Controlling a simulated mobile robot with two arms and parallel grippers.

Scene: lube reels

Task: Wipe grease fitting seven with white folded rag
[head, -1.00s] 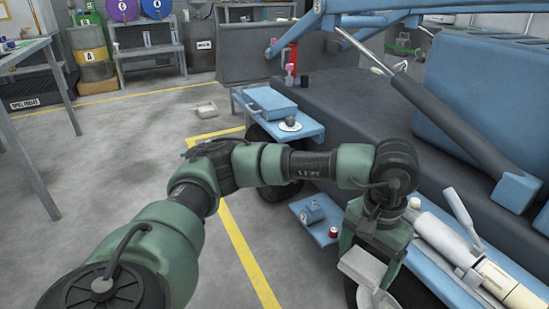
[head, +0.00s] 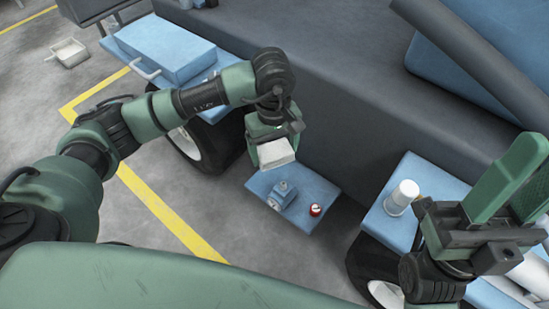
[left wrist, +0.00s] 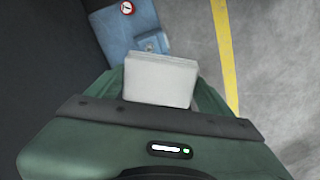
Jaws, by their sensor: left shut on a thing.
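My left gripper (head: 273,137) is shut on the white folded rag (head: 277,154). The rag hangs above the rear edge of a low blue step; it also shows in the left wrist view (left wrist: 158,80). On the step stand a small blue block with a grey top (head: 284,192) and a small red-and-white round thing (head: 316,210). The rag is apart from both in the head view. I cannot make out the number seven or tell which part is that grease fitting. My right gripper (head: 525,185) shows at the right edge, seemingly open and empty, partly cut off.
A blue case (head: 165,50) lies on the upper blue step at the left. A white cylinder (head: 403,195) stands on a blue shelf (head: 380,222) by my right gripper. A dark grey machine body (head: 340,90) rises behind. Grey floor with a yellow line (head: 165,210) is clear.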

